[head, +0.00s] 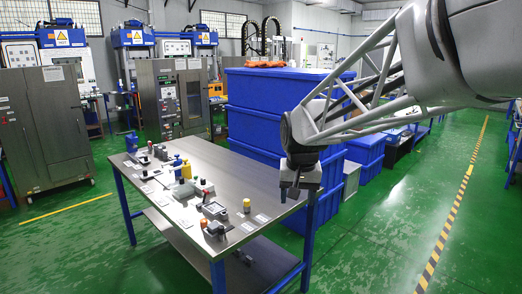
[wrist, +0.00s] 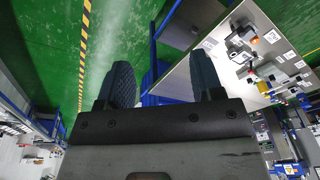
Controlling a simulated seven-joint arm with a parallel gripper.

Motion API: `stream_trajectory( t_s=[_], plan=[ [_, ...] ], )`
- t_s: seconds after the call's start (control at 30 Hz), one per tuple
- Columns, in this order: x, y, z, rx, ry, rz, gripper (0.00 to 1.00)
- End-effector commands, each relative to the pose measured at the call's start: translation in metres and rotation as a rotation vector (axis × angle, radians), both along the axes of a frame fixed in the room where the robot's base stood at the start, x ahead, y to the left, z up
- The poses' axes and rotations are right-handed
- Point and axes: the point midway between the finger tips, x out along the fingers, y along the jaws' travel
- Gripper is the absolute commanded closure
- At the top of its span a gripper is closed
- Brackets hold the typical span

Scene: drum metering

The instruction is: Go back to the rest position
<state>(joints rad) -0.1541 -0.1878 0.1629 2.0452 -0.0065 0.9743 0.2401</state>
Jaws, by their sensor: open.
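My gripper (head: 290,192) hangs fingers down above the right end of the steel table (head: 262,184) in the head view. In the wrist view my gripper (wrist: 163,85) shows two dark fingers spread apart with nothing between them. It holds nothing and appears clear of the items on the table.
Small devices line the table, among them a grey meter (head: 215,209), a yellow-topped item (head: 246,205) and a yellow block (head: 186,171). Blue crates (head: 270,105) stand behind the table. Grey cabinets (head: 172,95) stand at the back. Green floor is free at right.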

Motion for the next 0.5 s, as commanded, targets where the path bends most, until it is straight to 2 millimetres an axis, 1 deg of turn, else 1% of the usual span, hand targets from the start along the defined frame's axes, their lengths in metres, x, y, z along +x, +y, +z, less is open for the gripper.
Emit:
stream_trajectory(
  t_s=[0.03,0.3,0.5],
  plan=[
    [-0.014,-0.007,0.002,0.0,-0.005,0.0,0.4],
    [-0.082,-0.036,0.002,-0.007,-0.027,0.015,0.4],
    [-0.132,-0.054,-0.004,-0.013,-0.04,0.025,0.4]
  ],
)
